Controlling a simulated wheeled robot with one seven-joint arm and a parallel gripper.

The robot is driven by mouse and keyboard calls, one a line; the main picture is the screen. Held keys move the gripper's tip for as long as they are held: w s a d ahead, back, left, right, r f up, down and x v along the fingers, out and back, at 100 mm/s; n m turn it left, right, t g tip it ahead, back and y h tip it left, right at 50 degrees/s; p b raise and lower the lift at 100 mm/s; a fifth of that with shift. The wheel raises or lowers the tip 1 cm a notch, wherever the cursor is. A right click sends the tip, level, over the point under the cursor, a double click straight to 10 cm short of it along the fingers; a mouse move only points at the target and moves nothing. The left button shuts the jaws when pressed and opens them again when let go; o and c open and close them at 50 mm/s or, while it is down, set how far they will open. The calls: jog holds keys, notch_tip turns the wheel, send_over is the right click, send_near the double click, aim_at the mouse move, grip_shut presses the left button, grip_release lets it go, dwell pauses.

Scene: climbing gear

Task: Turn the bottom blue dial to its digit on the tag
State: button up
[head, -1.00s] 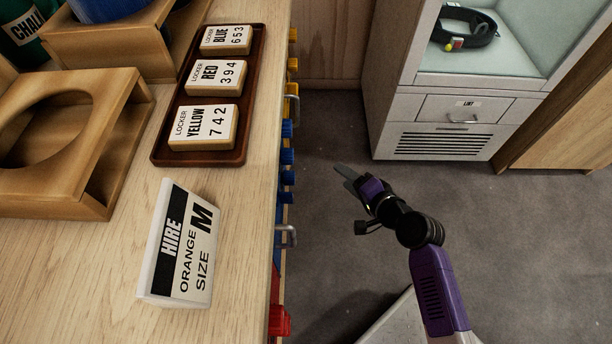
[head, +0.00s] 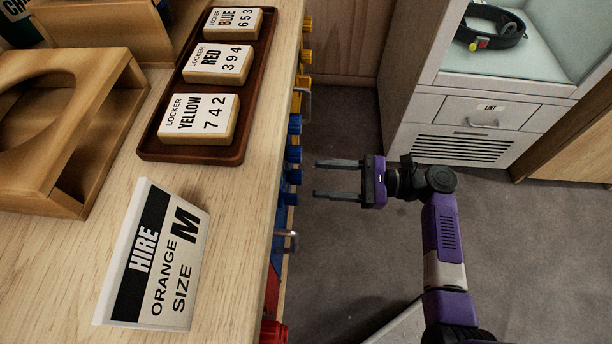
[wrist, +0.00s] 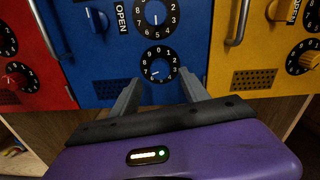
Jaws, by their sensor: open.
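The bottom blue dial (wrist: 160,64) shows in the wrist view, a round black digit ring with a blue knob, low on the blue door (wrist: 105,55). Its white mark points to the lower left, seemingly near 7, though the digits are small. The blue tag (head: 233,22) on the tray reads 6 5 3. My gripper (head: 317,178) is open and empty, held level beside the locker fronts, its fingers pointing at them. In the wrist view its fingertips (wrist: 160,85) are spread just below and either side of the dial, apparently short of the knob.
Another blue dial (wrist: 155,12) sits directly above, with a blue knob (wrist: 97,20) marked OPEN to its left. A yellow door with a metal handle (wrist: 238,22) is on the right, a red door (wrist: 35,50) on the left. The counter edge overhangs the fronts. Floor behind my arm is clear.

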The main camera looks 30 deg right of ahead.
aim_at(296, 177)
jog(key=shift+b+x, duration=0.45)
jog(key=shift+x, duration=2)
grip_shut()
